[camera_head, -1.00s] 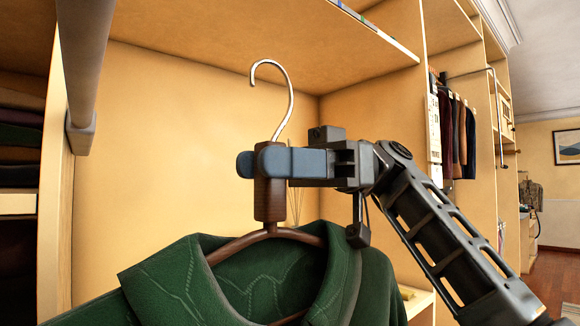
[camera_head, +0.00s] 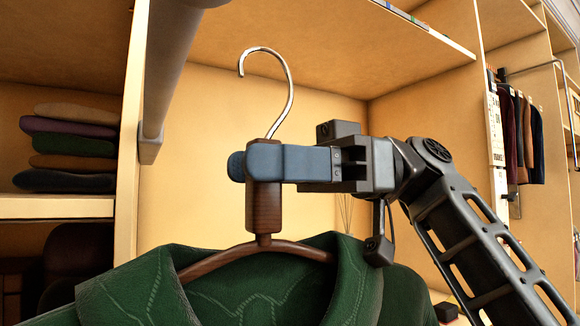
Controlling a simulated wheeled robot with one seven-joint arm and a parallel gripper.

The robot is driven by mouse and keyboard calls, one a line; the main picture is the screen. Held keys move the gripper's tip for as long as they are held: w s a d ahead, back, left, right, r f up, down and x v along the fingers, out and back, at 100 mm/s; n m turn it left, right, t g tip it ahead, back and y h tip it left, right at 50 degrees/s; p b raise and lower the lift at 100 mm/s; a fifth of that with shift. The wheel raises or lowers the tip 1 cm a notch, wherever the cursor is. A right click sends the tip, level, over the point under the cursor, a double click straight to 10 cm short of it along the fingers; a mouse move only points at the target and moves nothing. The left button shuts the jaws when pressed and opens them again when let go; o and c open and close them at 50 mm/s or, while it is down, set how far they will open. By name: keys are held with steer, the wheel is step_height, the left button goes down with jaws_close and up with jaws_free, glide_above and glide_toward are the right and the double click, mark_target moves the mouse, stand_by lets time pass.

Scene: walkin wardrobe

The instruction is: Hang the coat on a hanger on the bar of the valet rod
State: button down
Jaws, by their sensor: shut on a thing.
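The green coat (camera_head: 130,290) hangs on a dark wooden hanger (camera_head: 263,205) in the lower middle of the head view. The hanger's silver hook (camera_head: 290,88) points up, with its open end to the left. My gripper (camera_head: 243,164) is shut on the hanger's wooden neck, just below the hook. A thick grey bar (camera_head: 160,75) runs down from the top edge, left of the hook, and ends in a bracket on the wardrobe panel. The hook is apart from it in the picture. I cannot tell whether this bar is the valet rod. The lower coat is out of view.
An upright wooden panel (camera_head: 128,130) stands left of the coat. Folded clothes (camera_head: 70,150) lie on a shelf beyond it. A wooden shelf (camera_head: 330,40) spans above the hook. Trousers (camera_head: 520,130) hang from a rail at the right.

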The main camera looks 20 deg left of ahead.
glide_above(158, 252)
steer(key=shift+r, duration=0.15)
steer(key=shift+f+b, duration=0.75)
steer(key=shift+f, duration=1.15)
stand_by(0.5)
